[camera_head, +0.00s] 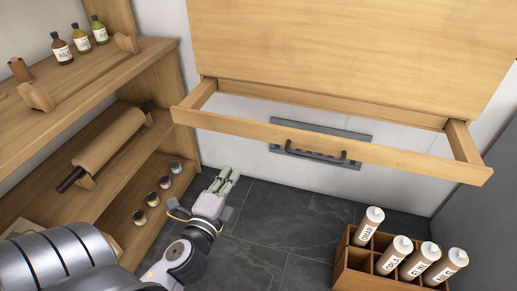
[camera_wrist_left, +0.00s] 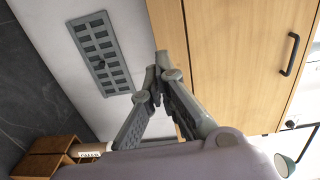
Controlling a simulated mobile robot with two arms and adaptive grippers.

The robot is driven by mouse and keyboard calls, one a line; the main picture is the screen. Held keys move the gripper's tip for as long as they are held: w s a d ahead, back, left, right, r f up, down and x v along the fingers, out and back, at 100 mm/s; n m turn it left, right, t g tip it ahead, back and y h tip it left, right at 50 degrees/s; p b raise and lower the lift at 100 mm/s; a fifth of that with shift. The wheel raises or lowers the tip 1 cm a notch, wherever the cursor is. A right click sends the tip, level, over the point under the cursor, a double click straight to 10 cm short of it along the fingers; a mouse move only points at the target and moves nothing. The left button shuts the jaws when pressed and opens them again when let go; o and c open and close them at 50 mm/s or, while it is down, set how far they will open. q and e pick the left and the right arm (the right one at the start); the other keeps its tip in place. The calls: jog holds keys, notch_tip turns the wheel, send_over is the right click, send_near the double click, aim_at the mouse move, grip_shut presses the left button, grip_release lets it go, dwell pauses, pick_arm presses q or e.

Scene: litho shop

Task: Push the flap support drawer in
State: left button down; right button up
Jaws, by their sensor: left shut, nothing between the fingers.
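The flap support drawer (camera_head: 235,124) is a shallow, open wooden frame. It is pulled out beneath the large wooden flap (camera_head: 350,45), and a gap shows between its front rail and the flap. A dark bar handle (camera_head: 316,157) shows at the front rail's lower edge. My left gripper (camera_head: 230,176) is shut and empty, below and left of the handle in the picture, apart from the drawer. In the left wrist view its closed fingertips (camera_wrist_left: 162,62) appear over a wooden panel (camera_wrist_left: 235,50) bearing a dark handle (camera_wrist_left: 290,54). My right gripper is out of view.
Wooden shelves (camera_head: 130,70) with bottles, a roll and small jars stand at left. A grey vent (camera_wrist_left: 100,50) is on the wall. Dark tiled floor (camera_head: 280,215) lies clear between shelves and crate.

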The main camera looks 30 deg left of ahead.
pick_arm(q)
jog(key=r, duration=0.1)
jog(key=p, duration=0.1)
send_near(252, 131)
jog(key=x, duration=0.5)
jog(key=shift+w+a+r, duration=0.1)
jog(key=shift+w, duration=0.25)
jog(key=shift+w+a, duration=0.2)
jog(key=shift+w, duration=0.5)
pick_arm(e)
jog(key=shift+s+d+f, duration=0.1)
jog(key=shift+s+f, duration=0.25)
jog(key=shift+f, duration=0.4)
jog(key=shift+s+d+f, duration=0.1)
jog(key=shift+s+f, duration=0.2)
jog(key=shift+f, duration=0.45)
